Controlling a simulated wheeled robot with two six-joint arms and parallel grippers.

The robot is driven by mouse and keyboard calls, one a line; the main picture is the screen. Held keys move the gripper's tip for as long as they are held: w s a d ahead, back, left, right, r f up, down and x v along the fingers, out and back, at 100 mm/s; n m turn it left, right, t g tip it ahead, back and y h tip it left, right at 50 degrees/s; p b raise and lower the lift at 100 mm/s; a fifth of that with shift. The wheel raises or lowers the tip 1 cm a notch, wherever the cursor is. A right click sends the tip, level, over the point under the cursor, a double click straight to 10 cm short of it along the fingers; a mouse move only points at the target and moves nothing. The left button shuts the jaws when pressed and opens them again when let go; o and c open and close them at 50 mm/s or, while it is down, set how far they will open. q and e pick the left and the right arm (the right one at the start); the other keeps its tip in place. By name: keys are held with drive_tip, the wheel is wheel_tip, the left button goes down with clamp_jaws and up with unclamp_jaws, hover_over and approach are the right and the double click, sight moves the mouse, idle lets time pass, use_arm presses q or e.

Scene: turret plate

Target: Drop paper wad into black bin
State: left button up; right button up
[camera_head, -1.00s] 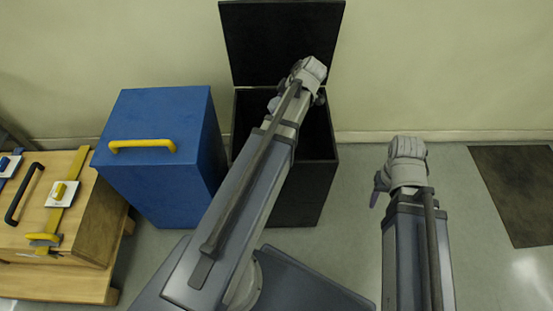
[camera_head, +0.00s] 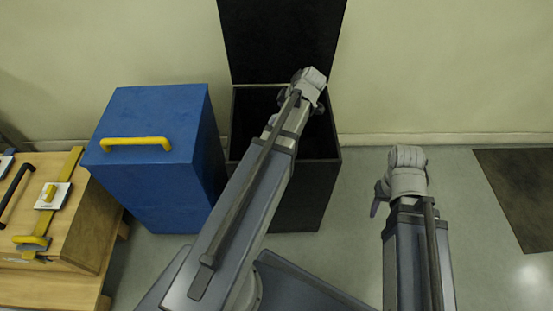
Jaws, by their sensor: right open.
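The black bin (camera_head: 300,205) stands on the floor against the wall, with its lid (camera_head: 280,40) raised upright. My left gripper (camera_head: 313,100) is over the bin's opening. Its fingers are hidden behind its own wrist, so I cannot see whether they are apart or hold anything. No paper wad shows in the view. My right gripper (camera_head: 380,198) is over the floor to the right of the bin, open, with one finger showing at its left side.
A blue bin (camera_head: 160,185) with a shut lid and yellow handle stands left of the black bin. A wooden bench (camera_head: 90,225) with handles and latches is at the far left. A dark mat (camera_head: 520,190) lies at the right. Floor between is clear.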

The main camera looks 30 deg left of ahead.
use_arm(q)
drive_tip(key=shift+o, duration=0.9)
drive_tip(key=shift+r, duration=0.1)
drive_tip(key=w+p+v, duration=0.1)
drive_tip(key=p+v, duration=0.5)
drive_tip(key=v, duration=0.1)
drive_tip(key=shift+s+d+r+p, duration=0.25)
drive_tip(key=shift+s+p, duration=0.1)
drive_tip(key=shift+s, duration=0.2)
drive_tip(key=s+d+r+m+h+p, duration=0.1)
drive_tip(key=s+d+r+m+p, duration=0.4)
drive_tip(key=d+m, duration=0.3)
drive_tip(key=s+d+r+m+g+h+p, duration=0.1)
drive_tip(key=s+d+r+m+h+p, duration=0.1)
drive_tip(key=s+d+r+m+p, duration=0.3)
drive_tip(key=s+d+r+m+h+p, duration=0.1)
drive_tip(key=s+d+r+m+p, duration=0.4)
drive_tip(key=d+m+p, duration=0.5)
wheel_tip(320, 180, up, 2)
drive_tip(key=d+m, duration=0.1)
drive_tip(key=d, duration=0.1)
drive_tip(key=shift+d+r+m+g+h, duration=0.25)
drive_tip(key=shift+d+m+g+h, duration=0.05)
drive_tip(key=shift+m+h, duration=0.1)
